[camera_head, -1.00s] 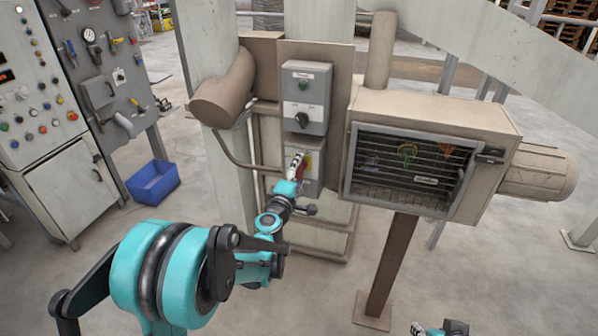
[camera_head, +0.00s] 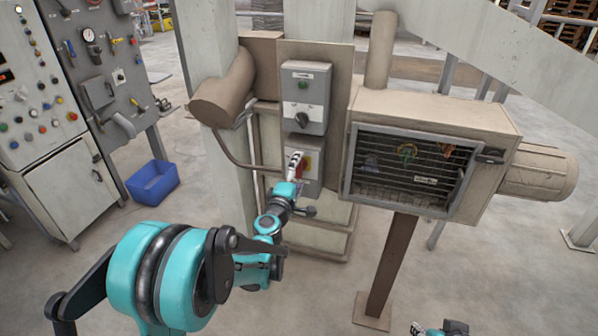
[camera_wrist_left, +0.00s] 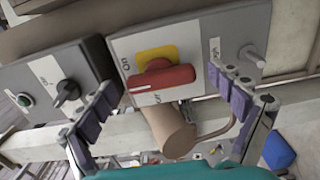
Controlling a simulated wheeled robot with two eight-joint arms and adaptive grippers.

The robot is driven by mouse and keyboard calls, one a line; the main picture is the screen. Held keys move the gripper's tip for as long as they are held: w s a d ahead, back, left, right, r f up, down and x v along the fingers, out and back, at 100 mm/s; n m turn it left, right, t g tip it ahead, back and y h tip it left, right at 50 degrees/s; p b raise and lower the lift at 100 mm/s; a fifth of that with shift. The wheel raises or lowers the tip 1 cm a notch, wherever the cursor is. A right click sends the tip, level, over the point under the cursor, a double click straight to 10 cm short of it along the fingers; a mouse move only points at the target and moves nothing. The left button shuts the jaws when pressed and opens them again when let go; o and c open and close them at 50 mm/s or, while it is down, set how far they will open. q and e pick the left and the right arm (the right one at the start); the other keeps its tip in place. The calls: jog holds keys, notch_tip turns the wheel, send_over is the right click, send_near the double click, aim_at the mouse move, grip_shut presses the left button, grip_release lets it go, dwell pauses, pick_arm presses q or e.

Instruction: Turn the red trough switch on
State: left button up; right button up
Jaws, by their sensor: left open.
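The red trough switch (camera_wrist_left: 162,79) is a red rotary handle on a yellow plate, on a grey box (camera_wrist_left: 200,40). In the left wrist view its bar lies nearly level across the picture, with "On" lettering at its upper left and other lettering below. My left gripper (camera_wrist_left: 172,93) is open, one finger on each side of the handle, with visible gaps; contact is not seen. In the head view the left gripper (camera_head: 294,162) is in front of the lower box and hides part of the red handle. A small part of my right arm shows at the bottom edge.
A grey box with a black knob (camera_head: 302,116) and green button is just above the switch box. A caged housing (camera_head: 412,168) with a motor stands to the right. A blue bin (camera_head: 153,183) sits on the floor at left, near a control cabinet (camera_head: 75,185).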

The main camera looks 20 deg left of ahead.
pick_arm(q)
jog(key=s, duration=1.1)
jog(key=shift+s+a, duration=0.2)
jog(key=shift+s, duration=0.15)
jog(key=s+d+f+m+g+h, duration=0.2)
jog(key=s+d+m+g+h, duration=0.3)
jog(key=s+d+m, duration=0.7)
jog(key=s+a+f+m+g+y, duration=0.5)
jog(key=s+a, duration=0.4)
jog(key=s, duration=0.3)
jog(key=shift+f+g+y, duration=0.3)
jog(key=shift+f+g, duration=0.15)
jog(key=shift+g, duration=0.05)
